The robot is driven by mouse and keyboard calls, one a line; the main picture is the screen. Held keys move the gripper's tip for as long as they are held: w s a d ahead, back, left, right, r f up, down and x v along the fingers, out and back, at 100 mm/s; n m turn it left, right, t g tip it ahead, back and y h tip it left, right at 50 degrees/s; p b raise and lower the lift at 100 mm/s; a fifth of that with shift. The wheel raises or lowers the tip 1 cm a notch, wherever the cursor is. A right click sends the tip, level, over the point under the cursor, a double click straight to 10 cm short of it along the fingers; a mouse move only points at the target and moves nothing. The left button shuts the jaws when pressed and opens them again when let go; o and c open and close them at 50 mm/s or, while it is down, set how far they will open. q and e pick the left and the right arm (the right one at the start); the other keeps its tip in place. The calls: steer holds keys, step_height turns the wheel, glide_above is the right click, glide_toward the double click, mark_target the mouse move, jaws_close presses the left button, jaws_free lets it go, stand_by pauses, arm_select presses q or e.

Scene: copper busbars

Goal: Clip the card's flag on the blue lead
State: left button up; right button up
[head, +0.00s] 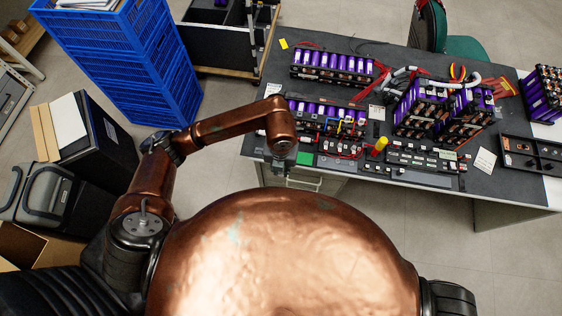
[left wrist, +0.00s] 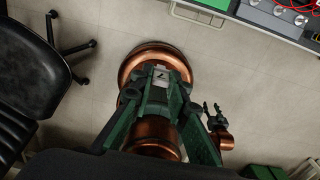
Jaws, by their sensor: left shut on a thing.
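My left gripper (head: 283,156) hangs at the table's near left edge in the head view. In the left wrist view its green fingers (left wrist: 162,90) are shut on a small pale grey piece with a dark mark (left wrist: 160,76); I cannot tell for sure that it is the flag. A white card (head: 485,160) lies on the right of the table. A small dark gripper, apparently my right one (left wrist: 212,112), shows in the left wrist view; its jaw opening is unclear.
The dark table (head: 400,190) carries purple cell modules (head: 332,66), a yellow-topped item (head: 380,144), a green square (head: 305,159) and a black tray (head: 532,153). Blue crates (head: 130,60) stand at the left. A black chair (left wrist: 35,75) is at the wrist view's left. Open floor lies before the table.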

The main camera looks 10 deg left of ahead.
arm_select(q)
steer(key=shift+r, duration=0.1)
stand_by(0.3)
steer(key=shift+r+p, duration=0.35)
steer(key=shift+r, duration=0.1)
steer(key=shift+r+p, duration=0.7)
steer(key=shift+r, duration=0.3)
steer(key=shift+r, duration=0.25)
